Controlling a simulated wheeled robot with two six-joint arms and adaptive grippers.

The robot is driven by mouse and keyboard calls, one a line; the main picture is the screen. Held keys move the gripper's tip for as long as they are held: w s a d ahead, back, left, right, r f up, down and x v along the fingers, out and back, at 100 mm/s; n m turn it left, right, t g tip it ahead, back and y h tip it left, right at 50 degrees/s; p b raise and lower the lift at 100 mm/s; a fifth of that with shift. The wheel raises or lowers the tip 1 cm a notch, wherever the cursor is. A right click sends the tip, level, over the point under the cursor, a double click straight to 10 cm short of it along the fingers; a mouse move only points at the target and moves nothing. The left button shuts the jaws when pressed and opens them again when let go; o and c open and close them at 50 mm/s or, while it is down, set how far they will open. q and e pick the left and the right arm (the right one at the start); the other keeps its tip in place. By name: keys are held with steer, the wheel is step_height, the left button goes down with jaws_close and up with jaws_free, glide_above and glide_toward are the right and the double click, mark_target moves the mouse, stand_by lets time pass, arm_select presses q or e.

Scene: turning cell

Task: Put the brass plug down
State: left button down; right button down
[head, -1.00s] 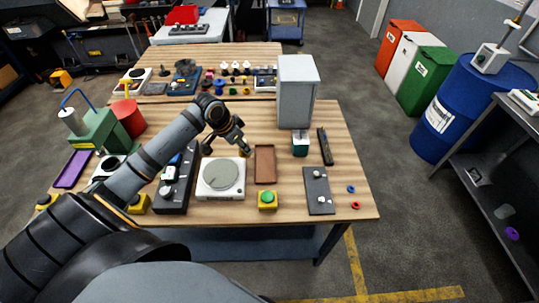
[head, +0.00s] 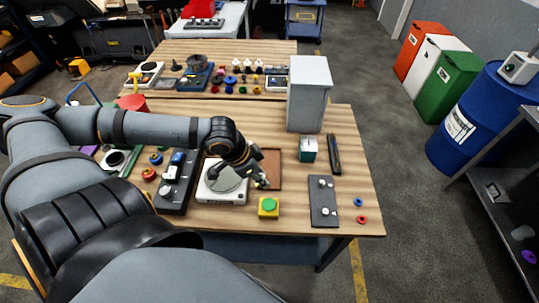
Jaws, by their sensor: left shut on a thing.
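My left gripper (head: 260,181) reaches in from the left, its fingers pointing down and to the right. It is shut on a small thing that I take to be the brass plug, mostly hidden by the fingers. The fingertips are at the right edge of the white scale (head: 213,197) with its round grey plate, by the front left corner of the brown tray (head: 272,157). I cannot tell their height above the table. The bare part of the tray that shows is empty. My right gripper is not in view.
A yellow box with a green button (head: 268,207) stands in front of the tray. A dark control box (head: 175,190) is left of the scale. A grey cabinet (head: 309,95), a teal box (head: 308,150) and a grey plate with knobs (head: 323,200) stand to the right.

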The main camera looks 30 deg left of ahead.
arm_select(q)
steer(key=w+a+f+b, duration=0.1)
steer(key=w+f+b, duration=0.1)
steer(key=w+b, duration=0.1)
steer(key=w+a+f+b, duration=0.2)
steer(key=w+f, duration=0.1)
steer(key=w+a+f+b, duration=0.1)
steer(key=w+f+b, duration=0.2)
steer(key=w, duration=0.1)
steer(key=shift+w+a+b, duration=0.1)
steer(key=shift+a+b, duration=0.05)
steer(key=shift+b, duration=0.2)
steer(key=shift+w+a+f, duration=0.15)
steer(key=shift+w+f, duration=0.1)
steer(key=shift+f, duration=0.1)
steer(key=shift+w+f, duration=0.1)
steer(key=shift+f, duration=0.3)
step_height(320, 180, down, 2)
steer(key=shift+f+p, duration=0.25)
steer(key=shift+p, duration=0.15)
steer(key=shift+a+f, duration=0.1)
steer(key=shift+f, duration=0.15)
steer(key=c, duration=1.2)
jaws_free()
